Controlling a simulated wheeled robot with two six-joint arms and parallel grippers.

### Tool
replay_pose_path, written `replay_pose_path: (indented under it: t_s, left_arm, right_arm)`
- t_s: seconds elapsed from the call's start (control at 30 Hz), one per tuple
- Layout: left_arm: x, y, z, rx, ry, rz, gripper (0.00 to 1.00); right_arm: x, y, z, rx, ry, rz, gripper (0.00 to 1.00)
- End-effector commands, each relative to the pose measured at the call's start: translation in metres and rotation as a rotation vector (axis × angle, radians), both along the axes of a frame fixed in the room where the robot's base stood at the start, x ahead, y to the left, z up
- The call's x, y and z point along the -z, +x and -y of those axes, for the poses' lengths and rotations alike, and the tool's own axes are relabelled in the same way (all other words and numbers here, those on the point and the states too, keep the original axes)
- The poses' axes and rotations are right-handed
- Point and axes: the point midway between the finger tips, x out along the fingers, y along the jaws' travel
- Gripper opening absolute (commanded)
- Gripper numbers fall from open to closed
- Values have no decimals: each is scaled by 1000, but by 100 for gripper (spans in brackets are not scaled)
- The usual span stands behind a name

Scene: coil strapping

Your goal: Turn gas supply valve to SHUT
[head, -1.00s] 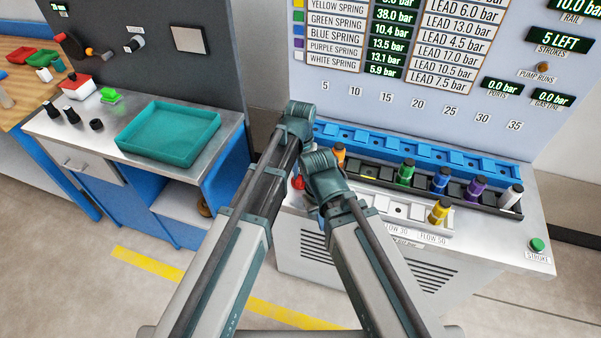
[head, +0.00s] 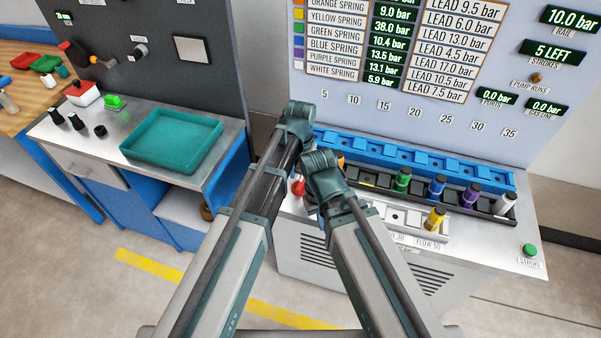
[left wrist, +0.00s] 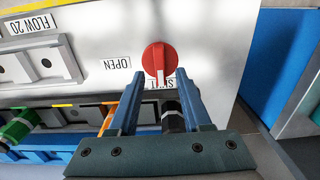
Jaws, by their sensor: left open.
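The red gas supply valve knob (left wrist: 160,60) sits on the pale console top in the left wrist view. Its ridge runs up and down in that picture. The OPEN label (left wrist: 116,63) is to its left, and a label partly hidden by the knob and finger, seemingly SHUT (left wrist: 160,84), is below it. My left gripper (left wrist: 159,77) is open, with its fingertips on either side of the knob's lower part; contact cannot be told. In the head view the red knob (head: 298,187) shows beside my arm, which hides the fingers.
A dark capped part (left wrist: 172,117) shows between the fingers, farther down. Coloured cartridges, such as the green one (head: 402,181), stand in a black rack near the blue rail (head: 430,160). A green STROKE button (head: 529,250) is at right. A teal tray (head: 172,139) lies on the left bench.

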Motion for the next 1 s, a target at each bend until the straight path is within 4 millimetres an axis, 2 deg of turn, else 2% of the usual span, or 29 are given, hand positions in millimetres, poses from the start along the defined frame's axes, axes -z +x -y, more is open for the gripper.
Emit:
replay_pose_path:
  t_s: [0.03, 0.1, 0.6, 0.73, 1.0]
  left_arm:
    - [-16, 0, 0, 0, 0, 0, 49]
    - [-26, 0, 0, 0, 0, 0, 49]
    - [-97, 0, 0, -1, 0, 0, 49]
    - [-103, 0, 0, -1, 0, 0, 49]
    - [-102, 0, 0, -1, 0, 0, 49]
  right_arm:
    - [-16, 0, 0, 0, 0, 0, 0]
    - [-26, 0, 0, 0, 0, 0, 0]
    - [-97, 0, 0, -2, 0, 0, 0]
    - [-103, 0, 0, -2, 0, 0, 0]
    - [-102, 0, 0, -2, 0, 0, 0]
